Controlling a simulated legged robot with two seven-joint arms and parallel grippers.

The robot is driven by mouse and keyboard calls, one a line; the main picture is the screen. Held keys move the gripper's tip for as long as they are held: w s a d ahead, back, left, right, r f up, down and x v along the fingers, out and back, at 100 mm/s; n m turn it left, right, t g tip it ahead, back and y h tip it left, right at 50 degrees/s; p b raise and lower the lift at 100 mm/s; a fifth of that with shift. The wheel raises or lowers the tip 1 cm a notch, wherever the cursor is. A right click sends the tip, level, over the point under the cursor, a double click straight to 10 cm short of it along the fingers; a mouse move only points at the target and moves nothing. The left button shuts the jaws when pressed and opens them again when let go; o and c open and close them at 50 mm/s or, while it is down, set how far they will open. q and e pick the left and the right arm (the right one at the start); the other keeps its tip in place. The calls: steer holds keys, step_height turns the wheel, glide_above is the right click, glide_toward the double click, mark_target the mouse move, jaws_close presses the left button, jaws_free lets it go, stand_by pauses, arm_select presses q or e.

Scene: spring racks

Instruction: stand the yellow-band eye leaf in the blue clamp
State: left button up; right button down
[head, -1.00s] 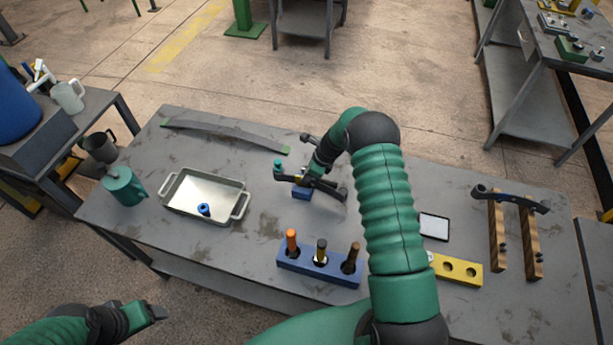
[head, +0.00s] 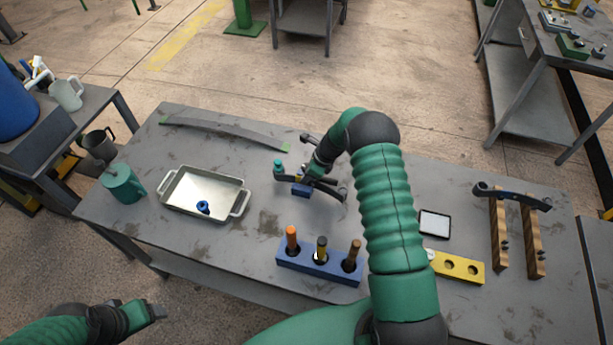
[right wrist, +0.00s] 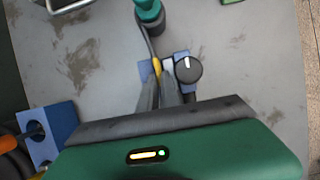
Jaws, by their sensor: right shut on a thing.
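The yellow-band eye leaf (head: 333,192) is a dark curved bar at the middle of the table. Its yellow band (right wrist: 157,67) shows between my right fingers and the blue clamp. The blue clamp (head: 300,191) is a small block under the leaf; in the right wrist view its blue parts (right wrist: 180,57) show on both sides of the band, with a black knob beside them. My right gripper (right wrist: 160,92) is shut on the leaf at the clamp. I cannot tell whether the leaf is seated. My left gripper (head: 138,310) is at lower left, away from the table objects.
A teal cylinder (head: 278,163) stands at the leaf's left end. A blue block with upright handled tools (head: 318,262) is in front. A tray (head: 240,204) and teal mug (head: 123,184) are left. Another leaf (head: 510,198) rests on wooden blocks right; a flat strip (head: 225,130) lies behind.

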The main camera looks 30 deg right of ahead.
steer(key=shift+f+b, duration=0.35)
steer(key=c, duration=1.7)
jaws_free()
steer(key=shift+o, duration=1)
steer(key=shift+r, duration=0.1)
steer(key=shift+o, duration=0.3)
steer(key=shift+s, duration=0.1)
steer(key=o, duration=0.6)
steer(key=shift+o, duration=0.2)
